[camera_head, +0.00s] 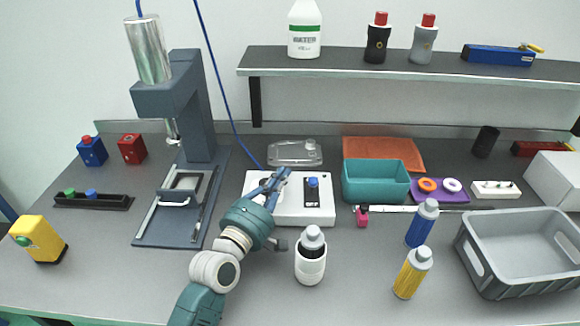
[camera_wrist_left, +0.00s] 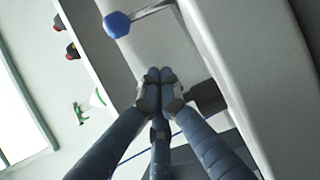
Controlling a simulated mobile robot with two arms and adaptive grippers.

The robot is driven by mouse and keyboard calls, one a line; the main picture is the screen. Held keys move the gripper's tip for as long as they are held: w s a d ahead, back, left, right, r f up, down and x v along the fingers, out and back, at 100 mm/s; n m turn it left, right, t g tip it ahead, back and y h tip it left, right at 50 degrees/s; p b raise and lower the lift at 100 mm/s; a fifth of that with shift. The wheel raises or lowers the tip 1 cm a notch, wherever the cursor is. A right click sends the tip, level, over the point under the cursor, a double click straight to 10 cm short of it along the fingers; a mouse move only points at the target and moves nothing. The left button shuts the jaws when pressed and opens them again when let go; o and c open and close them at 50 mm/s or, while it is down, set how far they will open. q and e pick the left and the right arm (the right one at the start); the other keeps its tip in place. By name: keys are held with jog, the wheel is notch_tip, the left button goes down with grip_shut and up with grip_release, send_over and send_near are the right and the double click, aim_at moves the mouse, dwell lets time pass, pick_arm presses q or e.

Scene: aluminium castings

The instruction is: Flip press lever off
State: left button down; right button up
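A white box (camera_head: 262,208) stands on the bench, with a lever with a blue knob (camera_head: 312,182) on its dark panel. In the left wrist view the blue knob (camera_wrist_left: 118,24) sits at the end of a thin metal rod, near the top. My left gripper (camera_head: 284,172) is over the white box, left of the knob. The right gripper is not in view.
A grey press (camera_head: 190,105) stands at the left. A clear tray (camera_head: 296,152) lies behind the box, a teal bin (camera_head: 375,182) stands to its right, and a white bottle with a dark band (camera_head: 311,256) is in front. A blue cable (camera_head: 222,90) hangs behind.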

pick_arm(q)
jog(key=v, duration=0.4)
jog(key=shift+s+d+r, duration=0.1)
jog(key=shift+s+d, duration=0.15)
jog(key=shift+s, duration=0.1)
jog(key=shift+a, duration=0.25)
jog(key=shift+s+d, duration=0.1)
jog(key=shift+s, duration=0.1)
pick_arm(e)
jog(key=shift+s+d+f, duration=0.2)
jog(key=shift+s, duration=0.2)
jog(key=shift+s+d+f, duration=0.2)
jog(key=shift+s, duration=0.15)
pick_arm(q)
jog(key=shift+w, duration=0.1)
